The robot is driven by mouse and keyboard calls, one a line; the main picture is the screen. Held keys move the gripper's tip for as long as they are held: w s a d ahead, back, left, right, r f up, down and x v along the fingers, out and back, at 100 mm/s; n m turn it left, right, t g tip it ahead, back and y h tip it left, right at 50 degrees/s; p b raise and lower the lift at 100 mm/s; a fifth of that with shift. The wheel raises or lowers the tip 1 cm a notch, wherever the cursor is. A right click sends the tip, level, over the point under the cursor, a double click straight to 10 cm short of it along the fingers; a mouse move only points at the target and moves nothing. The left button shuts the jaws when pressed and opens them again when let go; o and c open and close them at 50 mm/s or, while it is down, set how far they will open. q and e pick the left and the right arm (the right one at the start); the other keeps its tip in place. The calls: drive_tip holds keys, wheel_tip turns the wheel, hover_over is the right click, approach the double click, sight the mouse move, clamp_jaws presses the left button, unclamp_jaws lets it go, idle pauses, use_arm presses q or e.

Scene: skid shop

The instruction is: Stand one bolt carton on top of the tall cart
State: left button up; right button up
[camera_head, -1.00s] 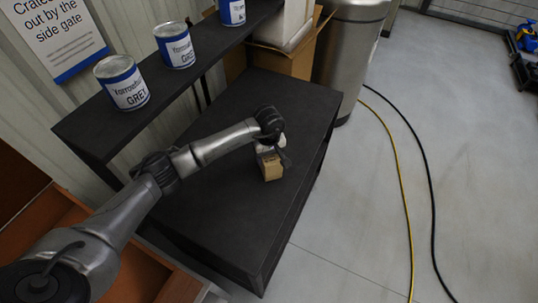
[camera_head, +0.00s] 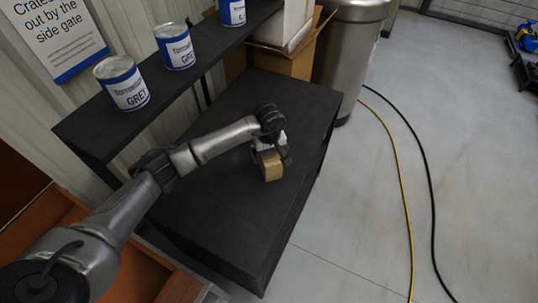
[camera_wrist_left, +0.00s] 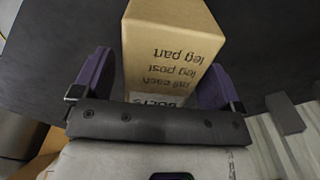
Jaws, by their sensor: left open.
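A small brown bolt carton (camera_head: 271,166) stands upright on the dark flat top of the cart (camera_head: 225,205), near its right-hand edge. My left gripper (camera_head: 271,154) is at the carton, its hand just behind it. In the left wrist view the carton (camera_wrist_left: 172,48) shows upside-down print and part of a white label. The fingers of my left gripper (camera_wrist_left: 155,80) are open, one on each side of the carton, with a visible gap on the left side. The carton's foot is hidden in the wrist view. My right gripper is not in view.
A dark raised shelf (camera_head: 85,128) along the wall carries paint cans (camera_head: 122,83). An open cardboard box (camera_head: 280,62) and a metal cylinder (camera_head: 348,50) stand beyond the cart. Hoses (camera_head: 406,190) lie on the floor at right. Most of the cart top is clear.

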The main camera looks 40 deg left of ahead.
use_arm(q)
wheel_tip(320, 180, up, 6)
drive_tip(key=shift+r, duration=0.25)
idle(0.5)
